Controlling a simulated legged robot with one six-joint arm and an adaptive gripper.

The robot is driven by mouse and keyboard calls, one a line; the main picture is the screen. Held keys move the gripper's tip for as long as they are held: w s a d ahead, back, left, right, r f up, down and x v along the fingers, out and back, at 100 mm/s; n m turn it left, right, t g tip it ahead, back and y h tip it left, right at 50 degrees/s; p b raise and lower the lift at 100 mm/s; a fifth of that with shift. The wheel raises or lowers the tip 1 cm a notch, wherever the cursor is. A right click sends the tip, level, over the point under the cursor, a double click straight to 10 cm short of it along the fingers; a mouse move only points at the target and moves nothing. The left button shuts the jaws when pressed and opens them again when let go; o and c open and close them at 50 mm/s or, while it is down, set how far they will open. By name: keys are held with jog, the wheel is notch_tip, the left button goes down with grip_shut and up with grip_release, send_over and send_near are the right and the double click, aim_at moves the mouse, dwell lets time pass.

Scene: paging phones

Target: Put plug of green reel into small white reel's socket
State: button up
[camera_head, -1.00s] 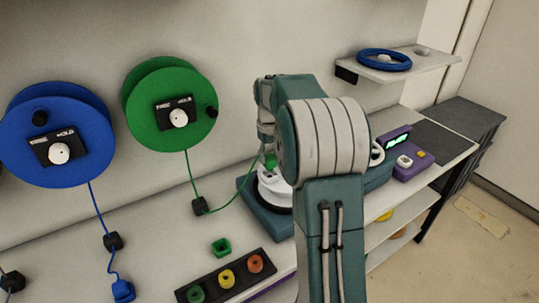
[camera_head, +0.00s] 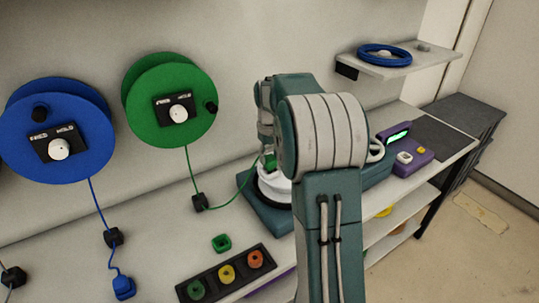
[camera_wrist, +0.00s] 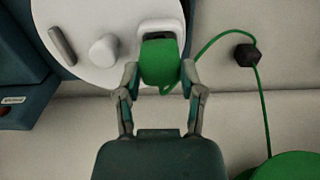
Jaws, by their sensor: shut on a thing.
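The green reel (camera_head: 147,112) is on the wall in the head view, and its green cable (camera_head: 191,172) runs through a black block to my gripper. My gripper (camera_wrist: 160,82) is shut on the green plug (camera_wrist: 160,62) in the wrist view. The small white reel (camera_wrist: 85,30) lies ahead, with a white knob on its face. Its white socket housing (camera_wrist: 161,27) sits at the rim, directly in front of the plug. The plug's front end is at the dark socket opening; I cannot tell how far in it is. My arm hides most of this in the head view.
The white reel stands on a teal base (camera_head: 262,213). A blue reel (camera_head: 58,132) hangs at left with its blue plug (camera_head: 123,288) on the table. A loose green piece (camera_head: 221,243) and a black tray (camera_head: 268,255) lie in front. A purple device (camera_head: 408,158) stands at right.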

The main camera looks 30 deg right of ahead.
jog(key=shift+f, duration=0.4)
dwell(0.3)
jog(key=o, duration=1.1)
jog(key=shift+c, duration=0.2)
jog(key=shift+o, duration=0.6)
jog(key=shift+r, duration=0.15)
jog(key=shift+r, duration=4.35)
